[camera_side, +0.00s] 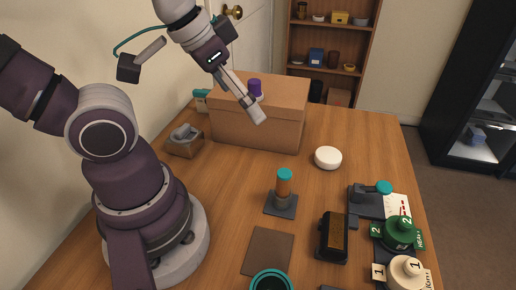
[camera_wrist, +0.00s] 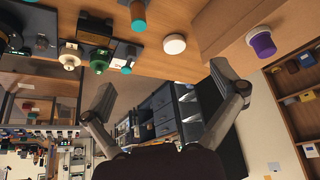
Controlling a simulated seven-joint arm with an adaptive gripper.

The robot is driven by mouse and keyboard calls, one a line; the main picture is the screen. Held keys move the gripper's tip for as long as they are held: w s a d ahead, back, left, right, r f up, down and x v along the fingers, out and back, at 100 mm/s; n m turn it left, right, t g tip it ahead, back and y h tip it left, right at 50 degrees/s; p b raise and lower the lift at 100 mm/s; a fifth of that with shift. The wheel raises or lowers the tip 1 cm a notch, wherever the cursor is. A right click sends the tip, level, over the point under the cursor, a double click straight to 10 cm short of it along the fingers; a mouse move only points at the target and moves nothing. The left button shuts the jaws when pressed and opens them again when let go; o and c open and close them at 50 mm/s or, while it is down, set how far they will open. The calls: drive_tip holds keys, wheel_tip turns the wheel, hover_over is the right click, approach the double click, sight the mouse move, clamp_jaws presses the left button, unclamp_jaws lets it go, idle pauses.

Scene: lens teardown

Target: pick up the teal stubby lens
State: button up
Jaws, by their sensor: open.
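Several teal parts show, and I cannot tell for certain which is the teal stubby lens. A copper-brown cylinder with a teal top (camera_side: 284,175) stands upright on a dark square base; it also shows at the top of the wrist view (camera_wrist: 137,14). A teal round piece (camera_side: 384,187) sits at a grey block on the right, also in the wrist view (camera_wrist: 127,68). A teal-rimmed dark round part (camera_side: 270,283) is cut off at the bottom edge. My gripper (camera_side: 257,114) is high by the cardboard box, apart from these teal parts; its fingers (camera_wrist: 162,75) are open and empty.
The cardboard box (camera_side: 258,128) carries a purple-and-white part (camera_side: 255,88). A white disc (camera_side: 328,157) lies on open table. A black block (camera_side: 332,237), a green numbered part (camera_side: 400,233) and a cream numbered part (camera_side: 405,272) crowd the front right. A small tray (camera_side: 185,148) stands left.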

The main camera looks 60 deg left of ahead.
drive_tip(key=d+f+m+g+h, duration=0.1)
drive_tip(key=d+f+m+g, duration=0.25)
drive_tip(key=d+m, duration=0.7)
drive_tip(key=m+g+y, duration=0.1)
drive_tip(key=m+g, duration=0.1)
drive_tip(key=m, duration=0.6)
hover_over(271, 290)
drive_tip(key=shift+n, duration=0.25)
drive_tip(key=f, duration=0.5)
drive_tip(key=shift+w+a+f, duration=0.1)
drive_tip(key=shift+w+f, duration=0.1)
drive_tip(key=shift+w, duration=0.2)
drive_tip(key=f, duration=1)
drive_tip(key=shift+s+f, duration=0.3)
drive_tip(key=shift+s, duration=0.1)
